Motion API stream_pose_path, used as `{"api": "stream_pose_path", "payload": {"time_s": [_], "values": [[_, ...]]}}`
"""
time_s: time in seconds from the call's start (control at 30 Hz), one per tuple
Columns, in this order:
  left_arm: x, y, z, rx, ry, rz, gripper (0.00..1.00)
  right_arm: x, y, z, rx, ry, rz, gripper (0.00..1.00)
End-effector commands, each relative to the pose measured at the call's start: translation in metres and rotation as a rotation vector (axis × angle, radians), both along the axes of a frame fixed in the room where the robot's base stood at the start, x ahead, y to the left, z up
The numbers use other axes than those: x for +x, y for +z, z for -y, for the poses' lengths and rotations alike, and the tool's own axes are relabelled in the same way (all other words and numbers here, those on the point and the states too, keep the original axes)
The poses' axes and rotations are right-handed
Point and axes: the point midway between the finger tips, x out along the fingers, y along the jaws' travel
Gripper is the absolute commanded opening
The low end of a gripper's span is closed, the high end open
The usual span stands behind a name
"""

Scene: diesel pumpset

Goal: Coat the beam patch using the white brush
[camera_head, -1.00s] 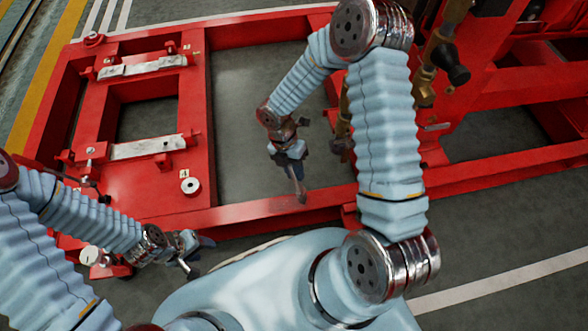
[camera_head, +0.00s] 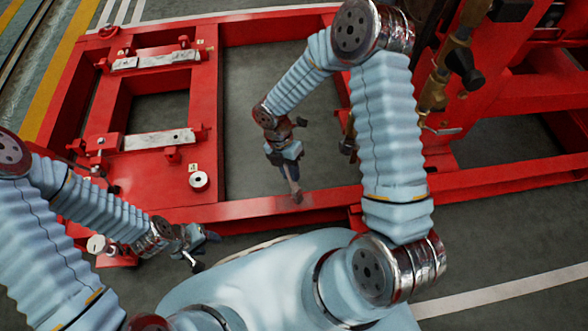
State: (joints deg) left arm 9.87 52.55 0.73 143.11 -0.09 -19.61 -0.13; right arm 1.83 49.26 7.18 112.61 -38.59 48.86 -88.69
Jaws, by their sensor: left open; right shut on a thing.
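My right gripper (camera_head: 289,158) is shut on the brush (camera_head: 293,186) and hangs over the inner edge of the red front beam (camera_head: 255,207). The brush points down, with its tip at or just above the beam's top face; contact cannot be told. The gripper hides much of the brush. A faint, duller area of the beam shows around the brush tip, but the patch's outline is not clear. My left gripper (camera_head: 200,250) is open and empty, low over the floor in front of the frame's left part.
The red frame carries two pale metal plates (camera_head: 160,139) with red clamps and a white round piece (camera_head: 199,180). A red engine base with brass pipework (camera_head: 436,85) stands at the right. Grey floor (camera_head: 262,90) shows inside the frame.

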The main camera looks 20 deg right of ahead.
Motion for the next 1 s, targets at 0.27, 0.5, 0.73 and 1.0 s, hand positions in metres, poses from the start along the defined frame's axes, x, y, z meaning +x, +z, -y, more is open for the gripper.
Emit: {"api": "stream_pose_path", "payload": {"time_s": [0.27,0.5,0.73,1.0], "values": [[0.000,-0.001,0.000,0.000,0.000,0.000,0.50,0.002,-0.001,-0.010,-0.001,0.000,0.000,0.00],[0.000,0.000,0.000,0.000,0.000,0.000,0.50,0.004,0.001,-0.018,0.000,0.001,0.001,0.00],[0.000,-0.001,0.000,0.000,0.000,0.000,0.50,0.006,0.000,-0.025,0.000,0.001,0.001,0.00],[0.000,-0.003,0.000,0.000,0.000,0.000,0.50,0.008,-0.001,-0.034,-0.001,0.000,0.000,0.00]]}}
